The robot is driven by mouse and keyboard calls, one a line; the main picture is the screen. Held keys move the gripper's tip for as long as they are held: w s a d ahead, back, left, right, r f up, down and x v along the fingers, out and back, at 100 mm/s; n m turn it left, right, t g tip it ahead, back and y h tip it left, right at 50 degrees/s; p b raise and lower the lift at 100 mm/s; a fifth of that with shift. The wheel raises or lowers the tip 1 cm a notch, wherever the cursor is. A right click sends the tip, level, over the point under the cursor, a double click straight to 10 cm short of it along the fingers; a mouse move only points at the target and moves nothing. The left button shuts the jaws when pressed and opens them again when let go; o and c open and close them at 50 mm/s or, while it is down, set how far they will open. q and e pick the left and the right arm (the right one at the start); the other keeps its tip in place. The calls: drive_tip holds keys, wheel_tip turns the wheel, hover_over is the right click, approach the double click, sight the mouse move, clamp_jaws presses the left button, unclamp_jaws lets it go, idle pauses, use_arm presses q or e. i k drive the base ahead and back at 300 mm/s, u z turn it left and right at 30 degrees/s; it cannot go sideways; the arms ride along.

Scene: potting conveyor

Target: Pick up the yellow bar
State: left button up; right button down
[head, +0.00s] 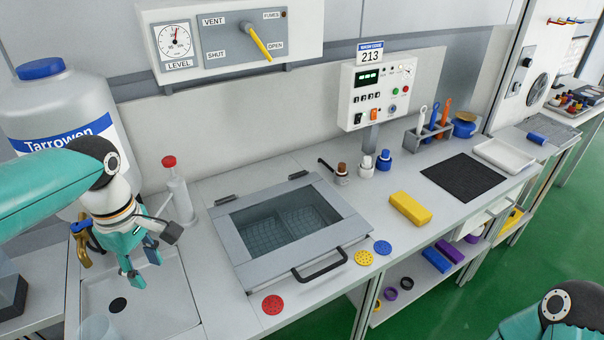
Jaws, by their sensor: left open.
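The yellow bar (410,208) is a block lying flat on the grey worktop, to the right of the lidded basin and in front of the dark mat. Nothing covers it. My left gripper (148,262) is open and empty. It hangs at the far left over the sink area, well apart from the bar. Part of my right arm shows in the bottom right corner, but its gripper is outside the picture.
A basin with a framed glass lid (232,242) and dark handle lies between my left gripper and the bar. Small bottles (366,167) stand behind the bar. A dark mat (462,177) and white tray (505,153) lie right. Coloured discs (363,258) lie near the front edge.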

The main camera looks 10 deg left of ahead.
sight(419, 215)
drive_tip(key=z, duration=0.55)
drive_tip(key=i, duration=0.95)
drive_tip(key=z, duration=0.9)
drive_tip(key=i, duration=0.25)
drive_tip(key=z, duration=0.1)
